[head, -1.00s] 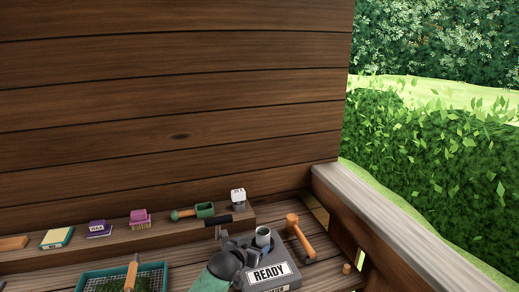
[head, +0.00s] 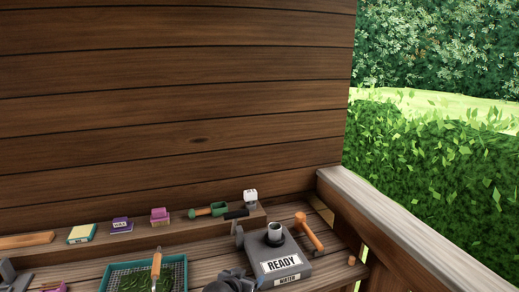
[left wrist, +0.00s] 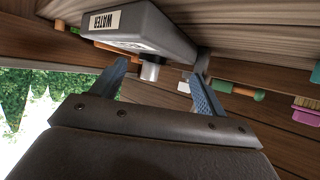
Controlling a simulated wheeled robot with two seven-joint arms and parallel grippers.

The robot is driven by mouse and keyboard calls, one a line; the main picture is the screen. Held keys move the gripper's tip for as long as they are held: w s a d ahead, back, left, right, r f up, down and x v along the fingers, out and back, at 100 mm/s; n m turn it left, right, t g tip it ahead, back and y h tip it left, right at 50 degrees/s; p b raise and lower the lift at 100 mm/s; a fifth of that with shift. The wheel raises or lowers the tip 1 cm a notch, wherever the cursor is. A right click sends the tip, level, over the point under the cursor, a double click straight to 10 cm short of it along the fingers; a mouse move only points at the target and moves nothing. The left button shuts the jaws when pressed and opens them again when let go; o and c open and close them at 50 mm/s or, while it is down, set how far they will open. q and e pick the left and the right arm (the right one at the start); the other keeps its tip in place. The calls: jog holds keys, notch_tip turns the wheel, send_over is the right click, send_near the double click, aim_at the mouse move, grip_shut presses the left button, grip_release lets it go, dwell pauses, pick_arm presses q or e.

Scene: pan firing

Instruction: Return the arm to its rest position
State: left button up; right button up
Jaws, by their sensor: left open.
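My left gripper (head: 235,282) is at the bottom edge of the head view, in front of the grey READY box (head: 284,265), partly cut off. In the left wrist view its two blue-grey fingers (left wrist: 158,72) are spread, with nothing held between them. That view is upside down. It shows the box (left wrist: 150,25) with its WATER label beyond the fingers and its pale cylinder (left wrist: 150,71) between them in the picture, apart from them. My right gripper is not in view.
A shelf along the wall holds a white-topped item (head: 250,196), a green scoop (head: 212,210), a pink brush (head: 160,215) and boxes. An orange-handled mallet (head: 309,230) lies beside the box. A teal tray (head: 181,272) stands left of my gripper. A wooden rail (head: 400,235) bounds the right.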

pick_arm(q)
jog(key=s+a+f+n+g+y, duration=0.1)
jog(key=s+a+f+g+y, duration=0.15)
jog(key=s+a, duration=0.75)
jog(key=s+a+f+n+g+y, duration=0.1)
jog(key=s+a+f+g, duration=0.2)
jog(key=s, duration=1.4)
jog(key=s+a+f+n+g+y, duration=0.15)
jog(key=s+a+f, duration=0.3)
jog(key=s, duration=0.95)
notch_tip(320, 180, down, 30)
jog(key=w+d+g+b, duration=0.2)
jog(key=s+f, duration=0.4)
jog(key=f, duration=0.6)
jog(key=s+f+m, duration=0.1)
jog(key=s+f, duration=0.3)
jog(key=f, duration=0.7)
jog(key=shift+g, duration=0.3)
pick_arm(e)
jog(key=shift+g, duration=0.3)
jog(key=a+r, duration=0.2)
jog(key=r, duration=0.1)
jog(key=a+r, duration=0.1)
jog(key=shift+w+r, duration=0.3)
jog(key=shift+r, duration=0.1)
